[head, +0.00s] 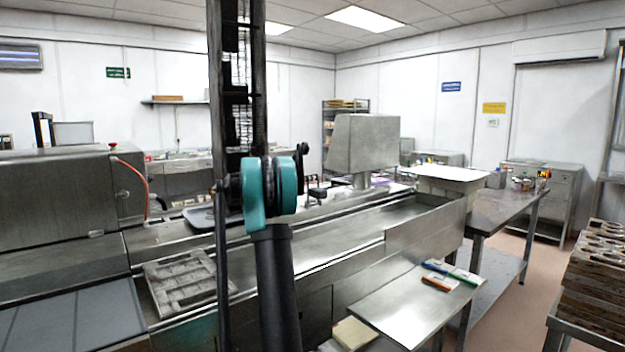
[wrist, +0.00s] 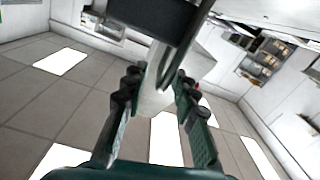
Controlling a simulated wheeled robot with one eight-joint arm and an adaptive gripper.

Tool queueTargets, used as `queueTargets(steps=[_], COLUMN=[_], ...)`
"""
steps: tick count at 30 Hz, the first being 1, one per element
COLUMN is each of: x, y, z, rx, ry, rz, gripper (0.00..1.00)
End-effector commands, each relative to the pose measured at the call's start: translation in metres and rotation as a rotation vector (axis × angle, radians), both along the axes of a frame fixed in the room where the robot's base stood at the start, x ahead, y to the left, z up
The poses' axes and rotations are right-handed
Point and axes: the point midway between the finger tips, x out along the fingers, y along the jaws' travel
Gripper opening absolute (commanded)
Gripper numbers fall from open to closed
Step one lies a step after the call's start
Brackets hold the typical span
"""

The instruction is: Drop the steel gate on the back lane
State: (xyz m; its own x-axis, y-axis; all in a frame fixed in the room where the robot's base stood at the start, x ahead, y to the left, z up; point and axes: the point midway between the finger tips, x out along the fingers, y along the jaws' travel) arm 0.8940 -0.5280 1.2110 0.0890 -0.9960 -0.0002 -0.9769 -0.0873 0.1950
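The steel line (head: 330,250) runs from the lower left to the right in the head view, with long channels and rails along it. A flat upright steel panel (head: 425,236) stands along its near side at the right end; I cannot tell whether it is the gate. The back lane is partly hidden behind my arm and column, and I cannot clearly single it out. My gripper (wrist: 157,88) shows in the wrist view with its two dark green fingers apart and nothing clearly held. In the head view my arm hides its fingers.
A grey steel box (head: 366,143) stands on a post behind the line. A slotted metal mould (head: 185,280) lies at the left. Coloured markers (head: 452,272) lie on a near steel shelf (head: 410,306). A steel table (head: 505,208) and stacked moulds (head: 598,285) are at the right.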

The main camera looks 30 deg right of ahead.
Motion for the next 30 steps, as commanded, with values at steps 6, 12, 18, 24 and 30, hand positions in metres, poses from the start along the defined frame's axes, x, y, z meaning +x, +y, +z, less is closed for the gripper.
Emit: queueTargets(steps=[6, 12, 18, 24, 30], x=[0.0006, 0.0006, 0.0004, 0.0005, 0.0004], y=[-0.0065, -0.0064, -0.0063, -0.0062, -0.0061], z=[0.0000, 0.0000, -0.0001, 0.0000, 0.0000], rx=[0.000, 0.000, 0.000, 0.000, 0.000], ry=[0.000, 0.000, 0.000, 0.000, 0.000], rz=[0.000, 0.000, 0.000, 0.000, 0.000], gripper=[0.28, 0.26, 0.01, 0.00, 0.00])
